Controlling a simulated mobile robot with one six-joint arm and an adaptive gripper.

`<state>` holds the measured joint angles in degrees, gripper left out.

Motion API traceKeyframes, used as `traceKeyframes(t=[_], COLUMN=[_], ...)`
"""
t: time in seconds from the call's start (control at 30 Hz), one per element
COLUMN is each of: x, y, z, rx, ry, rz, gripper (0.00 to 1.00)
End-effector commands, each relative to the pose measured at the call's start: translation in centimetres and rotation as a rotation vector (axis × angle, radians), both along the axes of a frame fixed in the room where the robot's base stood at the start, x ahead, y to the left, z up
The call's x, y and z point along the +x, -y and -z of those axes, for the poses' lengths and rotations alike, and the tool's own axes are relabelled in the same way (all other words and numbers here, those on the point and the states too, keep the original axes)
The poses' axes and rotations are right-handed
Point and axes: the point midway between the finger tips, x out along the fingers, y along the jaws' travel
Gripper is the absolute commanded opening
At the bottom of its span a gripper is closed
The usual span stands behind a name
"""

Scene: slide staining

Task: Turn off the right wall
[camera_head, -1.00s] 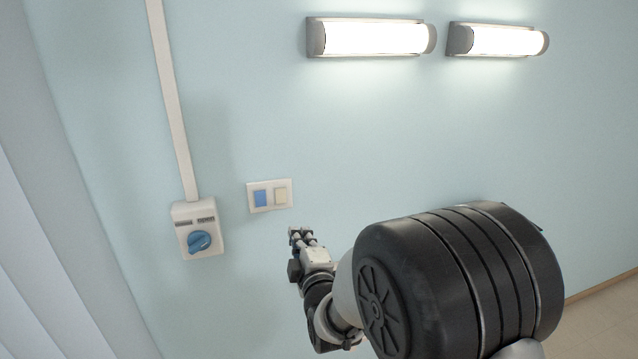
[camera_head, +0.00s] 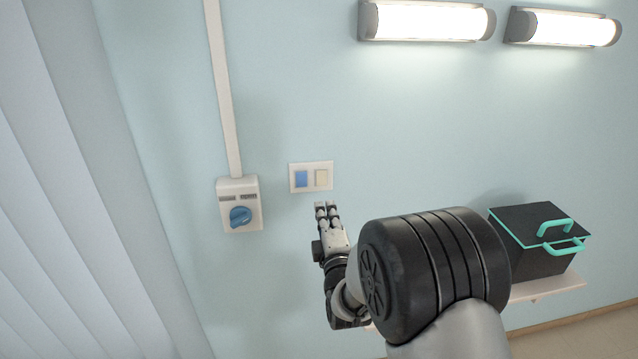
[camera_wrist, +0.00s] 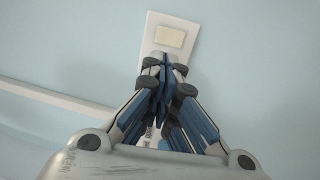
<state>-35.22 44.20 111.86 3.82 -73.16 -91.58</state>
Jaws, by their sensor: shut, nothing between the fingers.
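The right wall lamp (camera_head: 565,28) is lit at the top right of the head view, and the left wall lamp (camera_head: 427,20) is lit beside it. A white switch plate (camera_head: 311,164) on the wall has a blue rocker (camera_head: 301,179) at left and a cream rocker (camera_head: 321,177) at right. My gripper (camera_head: 327,208) is shut and empty, its tips just below the plate in the head view. In the wrist view, the fingertips (camera_wrist: 166,66) overlap the lower plate, and the cream rocker (camera_wrist: 170,36) shows beyond them. The blue rocker is hidden there. I cannot tell whether the tips touch.
A control box with a blue knob (camera_head: 240,216) hangs left of the plate, under a white conduit (camera_head: 221,95). A dark box with teal handles (camera_head: 530,250) stands on a shelf (camera_head: 550,288) at right. Blinds (camera_head: 70,200) cover the left side.

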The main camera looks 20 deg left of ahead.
Motion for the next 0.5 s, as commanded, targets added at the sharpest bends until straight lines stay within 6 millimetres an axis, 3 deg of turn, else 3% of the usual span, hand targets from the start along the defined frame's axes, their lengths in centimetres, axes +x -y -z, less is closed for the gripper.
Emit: traceKeyframes(t=[0.3,0.5], x=[5.8,8.2], y=[-3.5,-5.0], z=[-0.8,-1.1], rx=[0.001,0.000], ry=[0.002,0.000], rz=[0.000,0.001], gripper=[0.00,0.00])
